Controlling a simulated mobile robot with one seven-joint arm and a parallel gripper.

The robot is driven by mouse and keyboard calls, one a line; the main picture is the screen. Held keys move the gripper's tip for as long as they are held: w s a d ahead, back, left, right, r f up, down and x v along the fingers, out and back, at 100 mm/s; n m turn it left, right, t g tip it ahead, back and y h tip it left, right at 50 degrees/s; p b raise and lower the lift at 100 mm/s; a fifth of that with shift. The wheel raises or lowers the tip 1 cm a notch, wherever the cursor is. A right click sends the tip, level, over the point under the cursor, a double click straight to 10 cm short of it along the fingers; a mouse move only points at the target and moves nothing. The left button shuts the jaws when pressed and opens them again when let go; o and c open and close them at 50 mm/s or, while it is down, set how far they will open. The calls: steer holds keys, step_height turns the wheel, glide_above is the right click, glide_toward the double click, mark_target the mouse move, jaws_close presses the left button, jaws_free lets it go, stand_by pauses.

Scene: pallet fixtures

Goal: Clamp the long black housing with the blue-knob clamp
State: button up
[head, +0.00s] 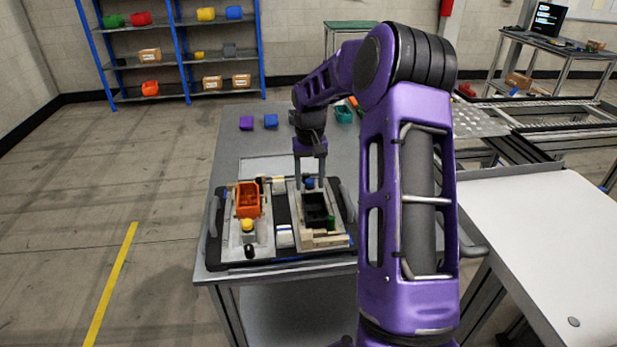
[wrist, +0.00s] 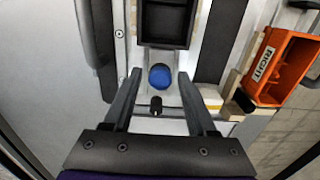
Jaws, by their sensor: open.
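The long black housing (head: 316,208) sits in the right-hand fixture on the pallet. It also shows at the top of the wrist view (wrist: 167,22), open side up. The blue-knob clamp (wrist: 160,77) is just beyond one end of the housing, with a small black part beside it. In the head view the blue knob (head: 309,183) shows at the far end of the housing. My gripper (wrist: 160,82) is open, its two fingers on either side of the blue knob and apart from it. Whether the clamp presses on the housing is unclear.
An orange housing (head: 248,200) marked RIGHT sits in the left-hand fixture, with a yellow knob (head: 247,225) near it. A green knob (head: 331,219) is by the black housing's near end.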

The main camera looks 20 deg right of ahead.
steer(key=shift+r+p, duration=1.5)
steer(key=shift+r, duration=2)
